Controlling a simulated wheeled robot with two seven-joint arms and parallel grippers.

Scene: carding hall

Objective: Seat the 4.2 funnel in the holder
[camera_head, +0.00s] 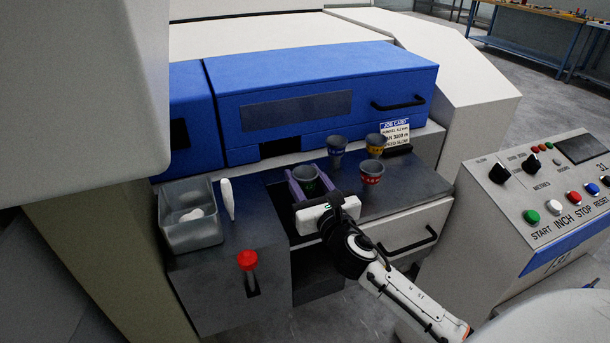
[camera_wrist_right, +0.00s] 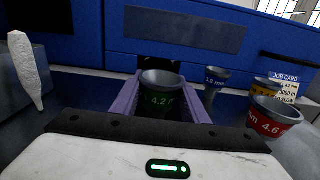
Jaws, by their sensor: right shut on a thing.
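The 4.2 funnel (camera_head: 306,174) is a grey cup with a green band, upright; its "4.2" label shows in the right wrist view (camera_wrist_right: 161,99). My right gripper (camera_head: 309,184) is shut on it, with a purple finger on each side. It is in front of the blue cover, over the dark gap in the worktop. The funnel's lower end is hidden by the hand and fingers. I cannot make out the holder, nor whether the funnel touches anything beneath. My left gripper is not in view.
A blue-banded funnel (camera_head: 336,150), a yellow one (camera_head: 375,147) and a red 4.6 one (camera_head: 371,178) stand on the worktop to the right. A grey bin (camera_head: 192,240), a white sliver piece (camera_head: 228,199) and a red knob (camera_head: 247,260) are left. The blue cover (camera_head: 320,85) stands behind.

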